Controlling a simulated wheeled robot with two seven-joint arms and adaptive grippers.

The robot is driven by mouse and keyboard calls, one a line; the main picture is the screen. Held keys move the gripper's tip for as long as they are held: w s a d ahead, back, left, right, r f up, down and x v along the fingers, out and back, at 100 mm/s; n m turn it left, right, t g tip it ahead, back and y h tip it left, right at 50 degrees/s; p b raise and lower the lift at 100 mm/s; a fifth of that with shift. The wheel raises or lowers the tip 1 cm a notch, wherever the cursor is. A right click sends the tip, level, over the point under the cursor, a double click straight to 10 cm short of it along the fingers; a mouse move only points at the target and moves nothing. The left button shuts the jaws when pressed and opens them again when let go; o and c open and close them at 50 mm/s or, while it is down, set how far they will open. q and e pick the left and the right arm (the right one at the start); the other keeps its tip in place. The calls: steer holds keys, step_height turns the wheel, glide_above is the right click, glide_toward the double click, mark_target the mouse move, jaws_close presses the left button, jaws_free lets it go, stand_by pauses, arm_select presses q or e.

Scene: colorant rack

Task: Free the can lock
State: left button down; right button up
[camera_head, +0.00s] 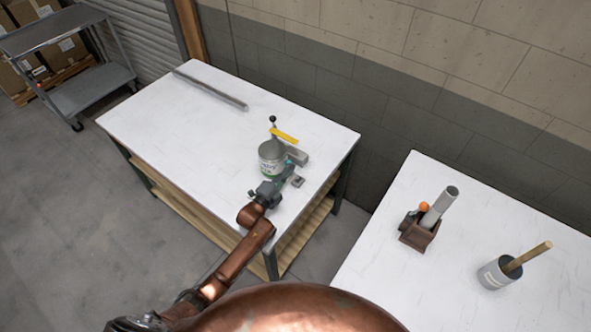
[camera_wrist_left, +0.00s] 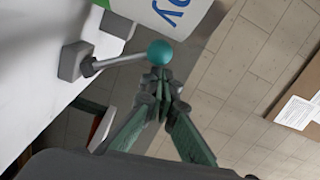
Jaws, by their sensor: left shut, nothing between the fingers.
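A grey can with a white and green label (camera_head: 271,158) stands upright on the left table, and part of it shows in the left wrist view (camera_wrist_left: 170,14). Beside it is a small lever (camera_wrist_left: 118,63) with a teal ball knob (camera_wrist_left: 160,52) and a grey block (camera_wrist_left: 74,61) at its base. I take this lever to be the can lock. My left gripper (camera_wrist_left: 158,85) is shut and empty, its fingertips right at the knob; I cannot tell whether they touch it. In the head view the left gripper (camera_head: 286,174) is in front of the can, hiding part of the lever.
A stand with a black-knobbed handle (camera_head: 272,119) and yellow bar (camera_head: 285,136) rises behind the can. A long grey bar (camera_head: 210,89) lies at the table's back. The right table (camera_head: 455,235) holds a brown holder (camera_head: 418,232) and a grey cup (camera_head: 495,273). The left table's left part is clear.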

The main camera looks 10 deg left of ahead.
arm_select(q)
steer(key=v, duration=1.2)
